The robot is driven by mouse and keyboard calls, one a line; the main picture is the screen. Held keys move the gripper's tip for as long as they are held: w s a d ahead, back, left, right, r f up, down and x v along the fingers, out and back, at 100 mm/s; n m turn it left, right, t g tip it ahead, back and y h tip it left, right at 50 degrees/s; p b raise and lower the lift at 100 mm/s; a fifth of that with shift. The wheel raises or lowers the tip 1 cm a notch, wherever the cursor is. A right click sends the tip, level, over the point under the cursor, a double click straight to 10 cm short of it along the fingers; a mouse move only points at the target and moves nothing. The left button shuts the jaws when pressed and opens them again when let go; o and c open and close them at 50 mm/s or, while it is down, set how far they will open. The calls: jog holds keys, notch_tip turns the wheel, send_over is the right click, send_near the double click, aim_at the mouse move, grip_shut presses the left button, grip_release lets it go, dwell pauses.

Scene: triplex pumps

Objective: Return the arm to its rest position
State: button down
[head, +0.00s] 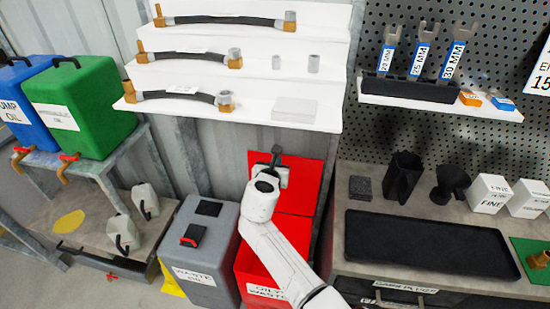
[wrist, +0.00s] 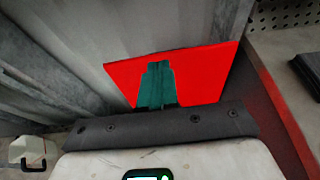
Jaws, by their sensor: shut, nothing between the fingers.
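My white arm reaches up from the bottom of the head view, with my gripper (head: 276,153) in front of the raised red lid of the oily waste bin (head: 253,262). In the wrist view the shut fingers of my gripper (wrist: 157,68) show dark green against the red lid (wrist: 205,75). Nothing is between the fingers. The arm hides part of the bin and its opening.
White shelves (head: 240,109) with hoses hang just above my gripper. A grey waste oil bin (head: 205,252) stands left of the red bin. A workbench with a black tray (head: 430,246) is on the right. Green and blue cans (head: 85,105) stand at the left.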

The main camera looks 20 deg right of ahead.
jog(key=shift+s+a+r, duration=0.3)
jog(key=shift+s+r, duration=0.2)
jog(key=shift+r, duration=0.15)
jog(key=shift+s+a+r, duration=0.3)
jog(key=shift+s+r, duration=0.15)
jog(key=shift+r, duration=0.2)
